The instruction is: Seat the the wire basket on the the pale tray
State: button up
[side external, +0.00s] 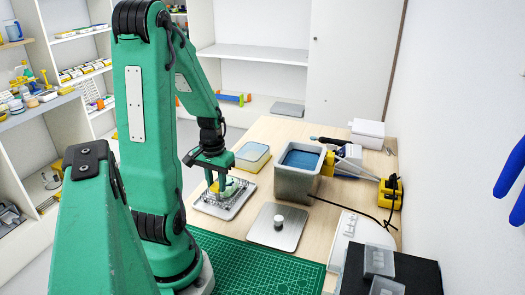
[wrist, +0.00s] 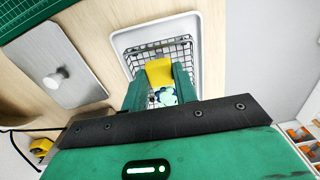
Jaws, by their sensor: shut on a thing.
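The pale tray (wrist: 196,30) lies on the wooden bench and shows in the wrist view as a white rounded rim around the wire basket. In the side view the tray (side external: 229,213) is beneath my gripper. The wire basket (wrist: 132,39) is a dark mesh with a yellow block-like piece (wrist: 159,72) standing at its middle. My gripper (wrist: 160,85) is shut on this yellow piece, which looks like the basket's grip. In the side view my gripper (side external: 219,186) points down over the basket. Small pale-blue pieces show between the fingers. Whether the basket touches the tray floor cannot be told.
A metal plate with a white knob (side external: 277,238) lies right of the tray. A grey bath with blue inside (side external: 297,184) stands behind it. A green cutting mat (side external: 240,268) lies in front.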

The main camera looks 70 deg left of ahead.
jog(key=o, duration=1)
jog(key=shift+o, duration=0.2)
jog(key=shift+r, duration=3.9)
jog(key=shift+w+d+r, duration=0.2)
jog(key=shift+w+d, duration=0.1)
jog(key=shift+d, duration=0.05)
jog(key=w+d+r+m+t, duration=0.2)
jog(key=d+r+m, duration=0.2)
jog(key=d, duration=0.7)
jog(key=w+d+r+m+t, duration=0.2)
jog(key=d+r, duration=0.4)
jog(key=d, duration=0.5)
jog(key=shift+w+d+r+m+t, duration=0.15)
jog(key=shift+w+r+m+t, duration=0.1)
jog(key=shift+m+t, duration=0.65)
